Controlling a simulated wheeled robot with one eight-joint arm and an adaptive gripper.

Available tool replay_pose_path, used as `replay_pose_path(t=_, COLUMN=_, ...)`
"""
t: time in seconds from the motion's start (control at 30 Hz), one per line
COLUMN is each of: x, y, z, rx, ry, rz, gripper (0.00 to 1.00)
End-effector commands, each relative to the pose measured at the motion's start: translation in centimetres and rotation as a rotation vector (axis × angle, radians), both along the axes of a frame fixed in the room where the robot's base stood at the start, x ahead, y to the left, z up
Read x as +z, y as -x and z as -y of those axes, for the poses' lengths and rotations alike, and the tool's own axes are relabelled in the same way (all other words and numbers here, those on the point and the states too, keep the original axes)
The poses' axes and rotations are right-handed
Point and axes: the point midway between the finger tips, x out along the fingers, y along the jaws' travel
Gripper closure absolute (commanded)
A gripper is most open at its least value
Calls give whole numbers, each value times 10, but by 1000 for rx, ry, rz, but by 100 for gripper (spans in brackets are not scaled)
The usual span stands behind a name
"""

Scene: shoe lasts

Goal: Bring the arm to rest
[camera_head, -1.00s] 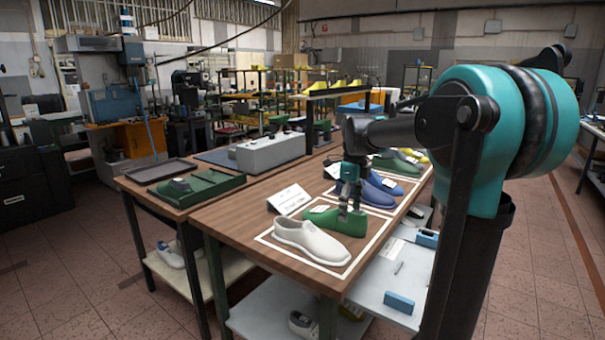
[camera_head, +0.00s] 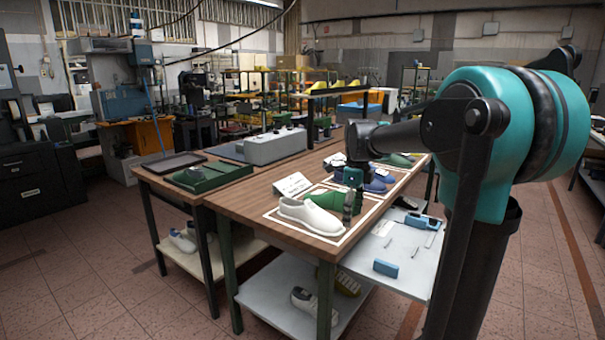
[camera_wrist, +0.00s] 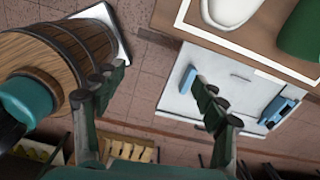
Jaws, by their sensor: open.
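My gripper (camera_head: 352,205) hangs from my outstretched arm near the right edge of the wooden table (camera_head: 250,205) in the head view. In the wrist view my gripper (camera_wrist: 160,85) has its two fingers wide apart with nothing between them. A white shoe (camera_head: 310,217) and a green shoe last (camera_head: 325,199) lie together in a white-outlined area on the table. In the wrist view the white shoe (camera_wrist: 232,8) and green last (camera_wrist: 302,35) are at the top right, apart from the fingers.
Blue lasts (camera_head: 378,182) lie farther along the table, partly hidden by my arm. A lower pale shelf (camera_head: 405,262) at the table's right holds a blue block (camera_head: 386,268). A grey control box (camera_head: 272,147) and green tray (camera_head: 192,177) stand behind. The floor at front left is clear.

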Motion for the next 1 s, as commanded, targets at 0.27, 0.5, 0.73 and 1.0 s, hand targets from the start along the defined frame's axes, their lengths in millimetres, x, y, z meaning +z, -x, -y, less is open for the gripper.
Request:
replay_pose_path(t=0.27, x=-18, y=17, z=5, rx=181, ry=4, rz=33, gripper=29)
replay_pose_path(t=0.5, x=-45, y=42, z=12, rx=452, ry=21, rz=81, gripper=29)
replay_pose_path(t=0.73, x=-91, y=87, z=22, rx=903, ry=79, rz=157, gripper=29)
replay_pose_path(t=1.0, x=-150, y=153, z=32, rx=1502, ry=217, rz=224, gripper=29)
